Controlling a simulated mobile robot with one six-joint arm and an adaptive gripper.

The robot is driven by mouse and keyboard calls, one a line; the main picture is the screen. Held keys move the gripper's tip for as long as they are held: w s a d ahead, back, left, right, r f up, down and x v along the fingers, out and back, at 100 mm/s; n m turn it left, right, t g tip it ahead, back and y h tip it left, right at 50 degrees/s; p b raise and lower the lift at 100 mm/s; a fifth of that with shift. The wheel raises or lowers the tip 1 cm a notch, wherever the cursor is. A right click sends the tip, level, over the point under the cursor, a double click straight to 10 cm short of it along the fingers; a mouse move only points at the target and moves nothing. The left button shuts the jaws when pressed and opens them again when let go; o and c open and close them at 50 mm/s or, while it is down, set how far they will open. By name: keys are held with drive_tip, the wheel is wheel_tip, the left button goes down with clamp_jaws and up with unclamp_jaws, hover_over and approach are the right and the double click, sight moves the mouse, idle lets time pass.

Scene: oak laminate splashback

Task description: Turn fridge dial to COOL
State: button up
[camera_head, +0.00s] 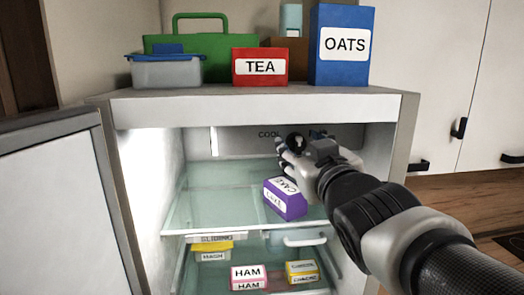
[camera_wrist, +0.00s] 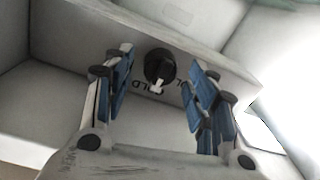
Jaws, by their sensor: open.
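The fridge dial is a round black knob (camera_head: 295,141) with a white pointer, on the panel at the top back of the fridge. In the head view the COOL label (camera_head: 268,134) is left of it; lettering to its right is mostly hidden by my gripper (camera_head: 289,158). In the wrist view the dial (camera_wrist: 160,63) sits between my two open blue-padded fingers (camera_wrist: 160,76), with a gap visible on each side. Its white pointer (camera_wrist: 156,89) points toward the bottom of that picture, between partly hidden letters on either side. Whether the fingers reach around the knob in depth is unclear.
A purple CAKE box (camera_head: 284,198) is on the glass shelf (camera_head: 215,195) just below my gripper. HAM (camera_head: 249,278) and yellow boxes lie lower. The fridge door (camera_head: 62,210) stands open at left. TEA (camera_head: 259,67) and OATS (camera_head: 341,45) boxes stand on top.

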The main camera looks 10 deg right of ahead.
drive_tip(key=shift+w, duration=0.5)
drive_tip(key=c, duration=1.1)
